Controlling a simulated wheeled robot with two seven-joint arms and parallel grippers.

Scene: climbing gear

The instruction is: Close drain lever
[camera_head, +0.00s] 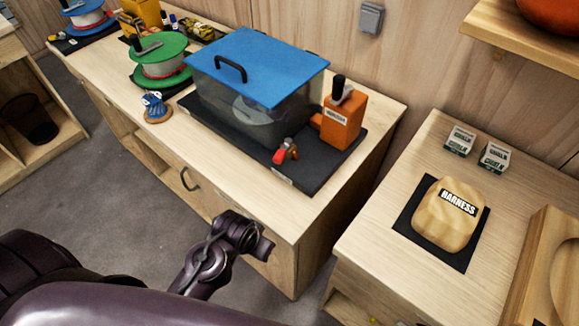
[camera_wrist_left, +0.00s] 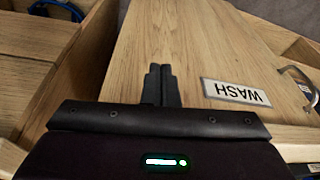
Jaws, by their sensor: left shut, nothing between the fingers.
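The drain lever (camera_head: 279,157) is a small red handle on a brass-coloured valve at the front lower right of a clear grey tub (camera_head: 255,112) with a blue lid. The tub stands on a black mat on the wooden counter. I cannot tell the lever's exact setting at this size. My left gripper (camera_head: 262,248) is in front of the counter, below its front edge and apart from the lever. In the left wrist view its two fingers (camera_wrist_left: 160,85) are together and empty, before the wooden cabinet front. The lever is not in that view. My right gripper is not in view.
A green spool (camera_head: 161,55) and a small blue-topped item (camera_head: 155,107) stand left. A WASH label (camera_wrist_left: 236,93) and a metal handle are on the cabinet front.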

